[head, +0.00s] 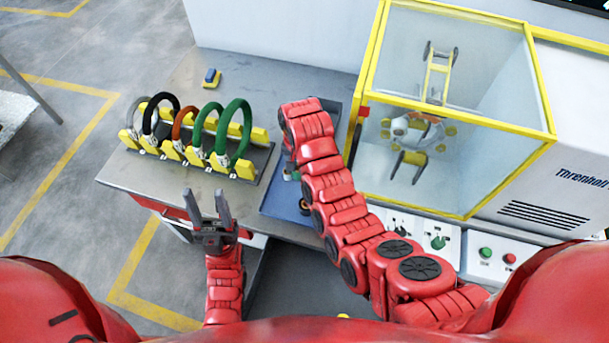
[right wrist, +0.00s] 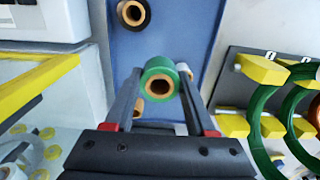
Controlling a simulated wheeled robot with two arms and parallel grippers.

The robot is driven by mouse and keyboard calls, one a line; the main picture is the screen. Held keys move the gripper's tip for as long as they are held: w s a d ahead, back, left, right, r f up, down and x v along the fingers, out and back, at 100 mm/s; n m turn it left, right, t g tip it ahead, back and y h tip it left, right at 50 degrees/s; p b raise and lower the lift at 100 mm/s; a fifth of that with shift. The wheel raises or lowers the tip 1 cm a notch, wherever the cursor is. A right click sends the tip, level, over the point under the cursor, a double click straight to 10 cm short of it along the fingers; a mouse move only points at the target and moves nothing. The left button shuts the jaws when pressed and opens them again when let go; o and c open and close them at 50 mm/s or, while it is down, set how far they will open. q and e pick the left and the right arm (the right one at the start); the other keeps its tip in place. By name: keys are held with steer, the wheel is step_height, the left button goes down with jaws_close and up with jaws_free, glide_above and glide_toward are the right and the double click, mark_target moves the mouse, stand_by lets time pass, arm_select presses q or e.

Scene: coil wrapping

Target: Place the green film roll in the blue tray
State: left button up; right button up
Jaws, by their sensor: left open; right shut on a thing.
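The green film roll (right wrist: 145,71), with an orange-brown core, is between the fingertips of my right gripper (right wrist: 160,84), which is shut on it. The blue tray (right wrist: 190,35) shows behind the roll. In the head view the blue tray (head: 277,203) is on the table, partly covered by my right arm; the right gripper is mostly hidden there. I cannot tell whether the roll touches the tray. A black roll with an orange-brown core (right wrist: 133,12) is in the tray, and a whitish roll shows partly behind the green one. My left gripper (head: 208,194) is open and empty near the table's front edge.
A rack (head: 245,170) with yellow holders carries several rings, two of them green, left of the tray. A yellow-framed clear machine enclosure (head: 440,110) stands to the right. A small blue-and-yellow object (head: 211,78) lies at the back. The table's rear middle is clear.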

mark_target(299, 187)
step_height(299, 187, down, 4)
steer(key=shift+w+a+r+p, duration=0.1)
steer(key=shift+p, duration=0.85)
steer(key=shift+f, duration=0.35)
steer(key=shift+f+p, duration=0.45)
steer(key=shift+f, duration=0.1)
step_height(299, 187, down, 2)
steer(key=shift+f+p, duration=0.1)
steer(key=shift+p, duration=0.2)
steer(key=shift+f, duration=0.15)
steer(key=shift+f+b, duration=0.25)
steer(key=shift+b, duration=0.05)
steer(key=o, duration=1.3)
steer(key=shift+r, duration=0.1)
steer(key=shift+o, duration=0.2)
